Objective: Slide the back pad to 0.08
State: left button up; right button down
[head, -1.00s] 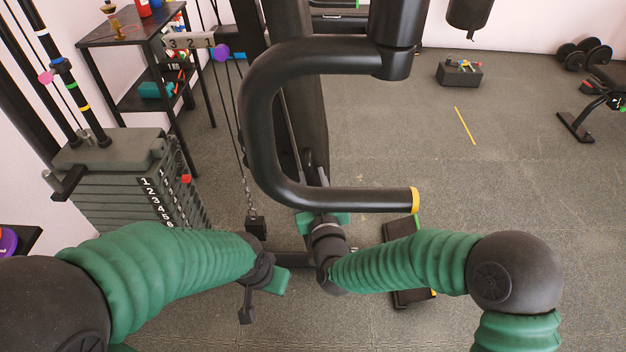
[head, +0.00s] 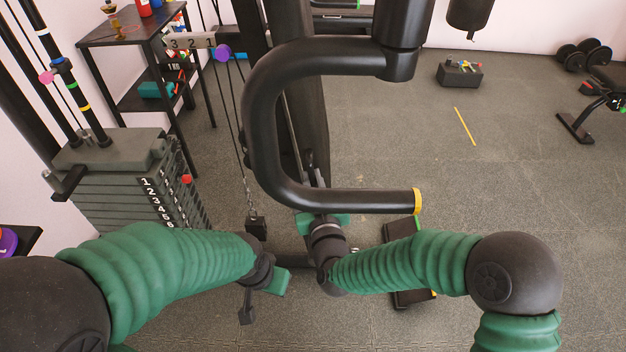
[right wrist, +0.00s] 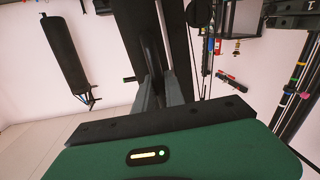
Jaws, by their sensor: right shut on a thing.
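The black back pad (head: 305,110) stands upright in the middle of the head view, partly behind a curved black bar. My right gripper (head: 318,190) is low at the pad's foot, and its fingers are mostly hidden there by the bar and its own wrist. In the right wrist view, its two grey fingers (right wrist: 160,93) are closed around a dark lever-like part (right wrist: 152,60) in front of a tall black upright. My left gripper (head: 262,285) hangs low, left of the right wrist; its finger opening is unclear.
The curved bar (head: 262,130) with a yellow tip crosses close in front of the pad. A numbered weight stack (head: 120,190) stands left. Open floor (head: 530,220) lies right.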

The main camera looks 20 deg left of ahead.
dwell(0.6)
jog(key=w+d, duration=0.2)
jog(key=d, duration=0.6)
jog(key=shift+w, duration=0.2)
jog(key=c, duration=1.5)
grip_release()
jog(key=shift+d, duration=0.15)
jog(key=shift+c, duration=0.2)
jog(key=shift+o, duration=0.7)
jog(key=shift+d, duration=0.1)
